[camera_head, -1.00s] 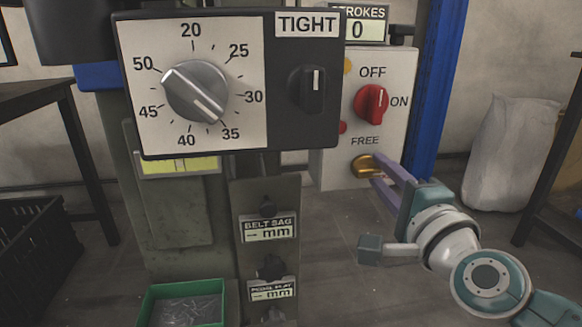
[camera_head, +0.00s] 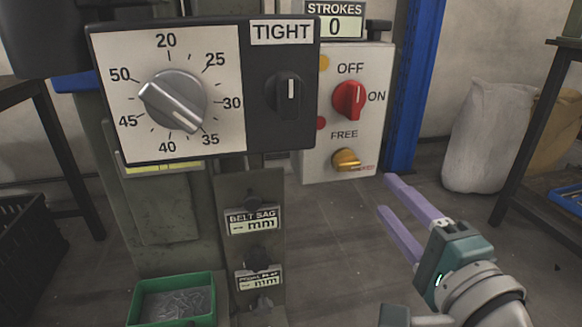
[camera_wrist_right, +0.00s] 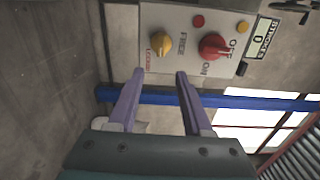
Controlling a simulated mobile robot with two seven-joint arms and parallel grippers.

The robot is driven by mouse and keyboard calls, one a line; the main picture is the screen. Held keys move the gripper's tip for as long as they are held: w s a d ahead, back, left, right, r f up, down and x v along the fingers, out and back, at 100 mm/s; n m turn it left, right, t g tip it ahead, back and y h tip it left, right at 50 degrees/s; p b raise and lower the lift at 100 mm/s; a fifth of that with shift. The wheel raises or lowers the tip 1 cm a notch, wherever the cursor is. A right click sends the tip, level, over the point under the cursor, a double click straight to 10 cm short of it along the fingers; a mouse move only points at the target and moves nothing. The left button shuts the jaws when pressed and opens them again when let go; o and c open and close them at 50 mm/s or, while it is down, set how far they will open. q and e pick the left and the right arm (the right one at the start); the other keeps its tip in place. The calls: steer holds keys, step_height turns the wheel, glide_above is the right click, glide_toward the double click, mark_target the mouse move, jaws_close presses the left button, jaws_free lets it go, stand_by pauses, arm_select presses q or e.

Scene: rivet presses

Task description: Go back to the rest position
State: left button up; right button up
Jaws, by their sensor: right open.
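My right gripper (camera_head: 393,207) is open and empty, to the lower right of the white control box (camera_head: 377,130). Its two purple fingers are apart and clear of the box in the head view. The box carries a red ON/OFF knob (camera_head: 349,99) and a yellow knob (camera_head: 346,160) near the FREE label. In the right wrist view the open fingers (camera_wrist_right: 158,74) stand before the same box, with the yellow knob (camera_wrist_right: 161,44) and red knob (camera_wrist_right: 213,46) beyond them. My left gripper is not in view.
A black panel with a large silver dial (camera_head: 172,101) and a TIGHT switch (camera_head: 288,92) hangs at upper left. A green bin of rivets (camera_head: 172,300) stands below. A blue post (camera_head: 414,85) rises behind the box. A white sack (camera_head: 489,135) and a dark table (camera_head: 530,140) are right.

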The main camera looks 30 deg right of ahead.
steer(key=shift+s, duration=0.25)
steer(key=shift+a, duration=0.15)
